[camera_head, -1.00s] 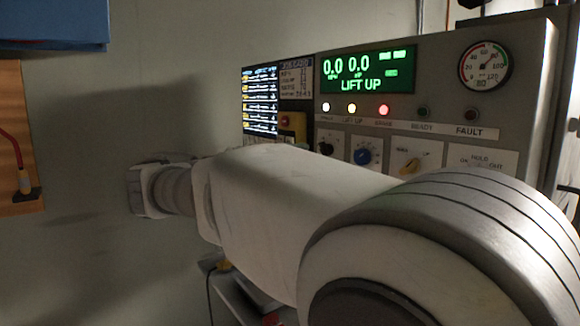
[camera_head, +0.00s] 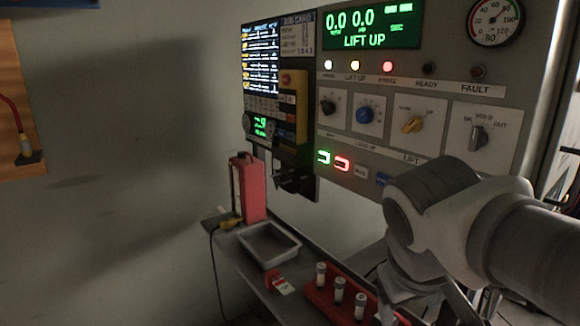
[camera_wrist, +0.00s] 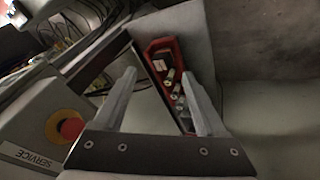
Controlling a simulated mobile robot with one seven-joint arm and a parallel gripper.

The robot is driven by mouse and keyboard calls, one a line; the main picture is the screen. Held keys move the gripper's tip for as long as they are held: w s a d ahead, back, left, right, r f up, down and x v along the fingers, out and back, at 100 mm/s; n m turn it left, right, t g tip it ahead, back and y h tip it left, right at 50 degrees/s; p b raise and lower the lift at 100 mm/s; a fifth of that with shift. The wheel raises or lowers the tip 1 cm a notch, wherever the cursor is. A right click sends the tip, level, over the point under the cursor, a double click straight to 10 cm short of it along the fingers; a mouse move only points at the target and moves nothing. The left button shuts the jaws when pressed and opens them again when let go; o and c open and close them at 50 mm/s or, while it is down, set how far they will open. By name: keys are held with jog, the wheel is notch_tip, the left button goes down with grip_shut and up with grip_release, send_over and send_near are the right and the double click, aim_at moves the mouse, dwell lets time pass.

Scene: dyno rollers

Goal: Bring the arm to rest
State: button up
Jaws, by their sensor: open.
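My gripper (camera_wrist: 161,76) is open in the wrist view, its two pale fingers apart with nothing between them. A shelf with a red holder (camera_wrist: 152,48) and several small pale cylinders (camera_wrist: 176,98) shows beyond the fingers. In the head view my arm (camera_head: 445,225) is at the right, bent in front of the lower right of the control panel. My fingers cannot be made out there.
The control panel (camera_head: 440,100) reads LIFT UP. Below it, the shelf bears a grey tray (camera_head: 268,243), a red case (camera_head: 248,188) and a red rack (camera_head: 325,300) of white-capped vials. A red stop button (camera_wrist: 70,129) is near my gripper's left.

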jog(key=s+a+f+m+t+y, duration=0.1)
jog(key=s+a+f+m+y, duration=0.1)
jog(key=s+f+y, duration=0.15)
notch_tip(320, 180, up, 22)
jog(key=p, duration=2.2)
jog(key=shift+s+a+h, duration=0.15)
jog(key=shift+s+h, duration=0.25)
jog(key=shift+h, duration=0.05)
jog(key=shift+f, duration=0.1)
